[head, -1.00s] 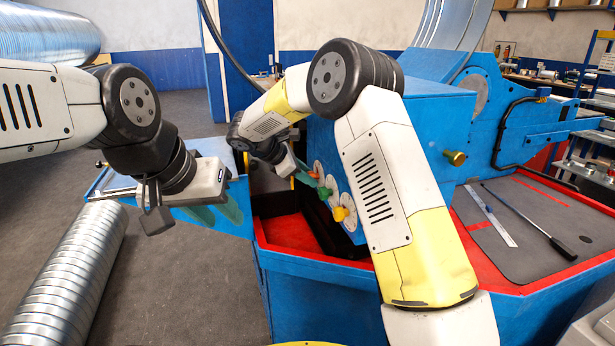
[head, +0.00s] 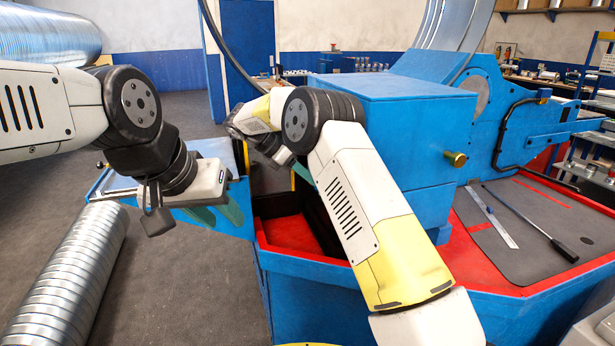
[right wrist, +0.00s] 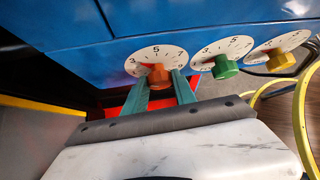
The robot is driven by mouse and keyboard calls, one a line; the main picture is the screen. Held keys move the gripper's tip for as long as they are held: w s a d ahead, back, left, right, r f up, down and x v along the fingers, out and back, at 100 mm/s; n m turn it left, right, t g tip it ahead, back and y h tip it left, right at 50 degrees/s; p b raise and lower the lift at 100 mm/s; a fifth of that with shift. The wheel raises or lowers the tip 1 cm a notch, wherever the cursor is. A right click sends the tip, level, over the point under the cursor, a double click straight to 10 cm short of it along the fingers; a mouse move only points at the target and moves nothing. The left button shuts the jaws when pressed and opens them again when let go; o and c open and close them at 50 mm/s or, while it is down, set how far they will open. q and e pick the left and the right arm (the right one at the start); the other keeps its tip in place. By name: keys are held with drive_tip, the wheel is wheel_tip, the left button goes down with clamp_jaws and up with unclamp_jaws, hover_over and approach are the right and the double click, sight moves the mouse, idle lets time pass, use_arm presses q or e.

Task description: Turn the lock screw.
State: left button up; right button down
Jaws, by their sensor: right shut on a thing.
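An orange knob (right wrist: 159,76) stands on a white numbered dial on the blue machine face. My right gripper (right wrist: 160,88) has its teal fingers on both sides of this knob and is shut on it. In the head view my right arm hides the dials, and only a little of the right gripper (head: 303,172) shows. A brass knob (head: 455,159) sticks out of the right side of the blue box. I cannot tell from the frames which of these is the lock screw. My left gripper (head: 216,215) looks open and empty at the left, its teal fingers apart.
A green knob (right wrist: 224,67) and a yellow knob (right wrist: 277,59) sit on dials right of the orange one. A red-lined recess (head: 288,235) lies below. A ruler (head: 495,222) and a dark rod (head: 535,222) lie on the grey mat (head: 490,240). A spiral duct (head: 70,270) lies at left.

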drive_tip(key=c, duration=1)
unclamp_jaws()
drive_tip(key=shift+c, duration=0.2)
drive_tip(key=v, duration=0.7)
drive_tip(key=shift+a+r, duration=0.25)
drive_tip(key=shift+r, duration=0.05)
